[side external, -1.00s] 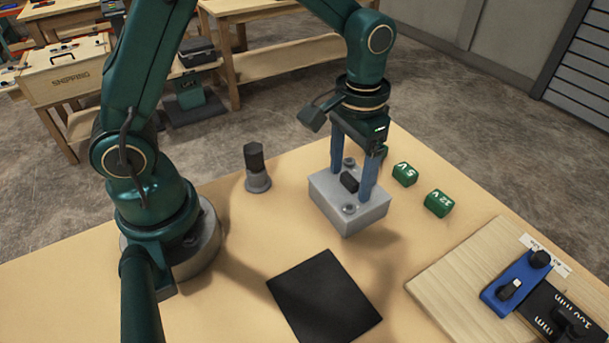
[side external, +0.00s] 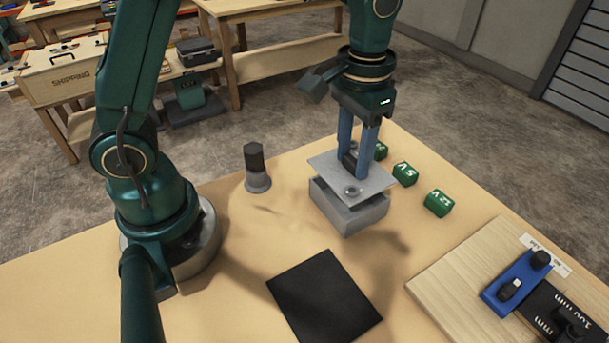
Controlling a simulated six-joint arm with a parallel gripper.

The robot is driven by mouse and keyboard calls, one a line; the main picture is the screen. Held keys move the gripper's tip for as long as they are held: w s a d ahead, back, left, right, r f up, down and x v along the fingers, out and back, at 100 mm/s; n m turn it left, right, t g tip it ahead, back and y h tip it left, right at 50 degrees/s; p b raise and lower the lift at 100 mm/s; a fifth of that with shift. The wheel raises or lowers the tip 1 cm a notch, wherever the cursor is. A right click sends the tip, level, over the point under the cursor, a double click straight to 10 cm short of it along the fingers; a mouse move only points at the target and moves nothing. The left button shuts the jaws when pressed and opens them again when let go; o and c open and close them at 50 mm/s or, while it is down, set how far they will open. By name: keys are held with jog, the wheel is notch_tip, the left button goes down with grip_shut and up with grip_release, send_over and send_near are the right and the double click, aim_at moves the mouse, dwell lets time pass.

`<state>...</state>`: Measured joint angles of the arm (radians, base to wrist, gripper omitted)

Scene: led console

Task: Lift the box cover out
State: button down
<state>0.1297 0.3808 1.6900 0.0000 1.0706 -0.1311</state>
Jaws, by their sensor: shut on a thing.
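The box cover (side external: 374,180) is a flat grey plate with a dark handle and round screw heads on top. My gripper (side external: 356,168) is shut on its handle, with the blue fingers pointing down. The cover hangs just above the grey box (side external: 349,216), with a dark gap between them. The cover looks slightly shifted toward the upper right of the box. The box stands on the table. Its inside is mostly hidden under the cover.
Green blocks, one marked 5V (side external: 405,173) and one 12V (side external: 438,203), stand right of the box; another is partly hidden behind my fingers. A black-topped grey post (side external: 257,170) stands left. A black mat (side external: 325,300) lies in front. A wooden board (side external: 455,280) holds a blue device (side external: 515,285).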

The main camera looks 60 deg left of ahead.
jog(key=s+a+r, duration=0.3)
jog(key=a+r, duration=0.8)
dwell(0.3)
jog(key=shift+a+r, duration=0.1)
